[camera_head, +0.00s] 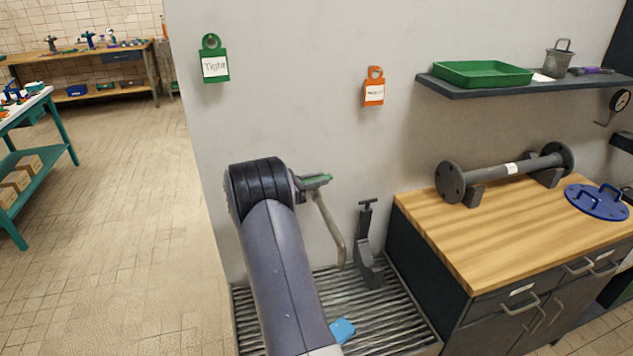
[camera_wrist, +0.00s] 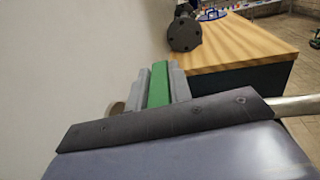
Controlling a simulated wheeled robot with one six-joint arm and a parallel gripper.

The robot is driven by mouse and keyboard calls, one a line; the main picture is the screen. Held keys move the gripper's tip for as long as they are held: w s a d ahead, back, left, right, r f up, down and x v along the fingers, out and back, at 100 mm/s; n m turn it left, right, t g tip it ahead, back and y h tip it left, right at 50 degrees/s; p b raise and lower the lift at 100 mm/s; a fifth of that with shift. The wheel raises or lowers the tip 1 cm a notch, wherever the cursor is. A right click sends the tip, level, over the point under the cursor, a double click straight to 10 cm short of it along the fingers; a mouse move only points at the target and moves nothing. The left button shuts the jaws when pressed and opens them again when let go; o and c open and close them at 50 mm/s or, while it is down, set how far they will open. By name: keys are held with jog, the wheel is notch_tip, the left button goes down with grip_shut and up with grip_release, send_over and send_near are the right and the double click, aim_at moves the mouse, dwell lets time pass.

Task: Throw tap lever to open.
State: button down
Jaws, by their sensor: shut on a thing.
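The tap's green lever (camera_head: 316,181) stands out from the grey wall, just right of my dark wrist in the head view. The tap's pale curved spout (camera_head: 330,228) hangs below it over the grated tray. My gripper (camera_wrist: 160,82) is shut on the lever; in the wrist view the green strip lies between its two grey jaws. In the head view my arm hides most of the gripper and the tap body. A pale bar at the right of the wrist view looks like the spout (camera_wrist: 296,105). No water shows.
A grated tray (camera_head: 388,326) lies below, with a dark stand (camera_head: 367,250) and a blue item (camera_head: 342,330). A wooden-topped cabinet (camera_head: 480,235) stands close on the right. A shelf (camera_head: 520,86) and tags hang on the wall. Open floor lies left.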

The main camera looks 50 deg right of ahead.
jog(key=n+t+b, duration=0.1)
jog(key=t, duration=0.1)
jog(key=n+t+h+b, duration=0.1)
jog(key=t, duration=0.1)
jog(key=shift+f+n, duration=0.2)
jog(key=shift+n, duration=0.2)
jog(key=n+t+b, duration=0.1)
jog(key=t+b, duration=0.1)
jog(key=n+t+b, duration=0.2)
jog(key=t, duration=0.1)
jog(key=shift+f+b, duration=0.15)
jog(key=shift+b, duration=0.15)
jog(key=n+t+b, duration=0.1)
jog(key=t+b, duration=0.1)
jog(key=b, duration=0.1)
jog(key=n+t+y+b, duration=0.1)
jog(key=n+t+b, duration=0.1)
jog(key=b, duration=0.1)
jog(key=shift+t+y, duration=0.3)
jog(key=n+t+b, duration=0.1)
jog(key=b, duration=0.1)
jog(key=shift+t+y+b, duration=0.3)
jog(key=shift+y, duration=0.1)
jog(key=shift+w+r+n+t+b, duration=0.1)
jog(key=shift+r+n+t+b, duration=0.25)
jog(key=shift+b, duration=0.15)
jog(key=shift+y, duration=0.3)
jog(key=c, duration=1.3)
grip_release()
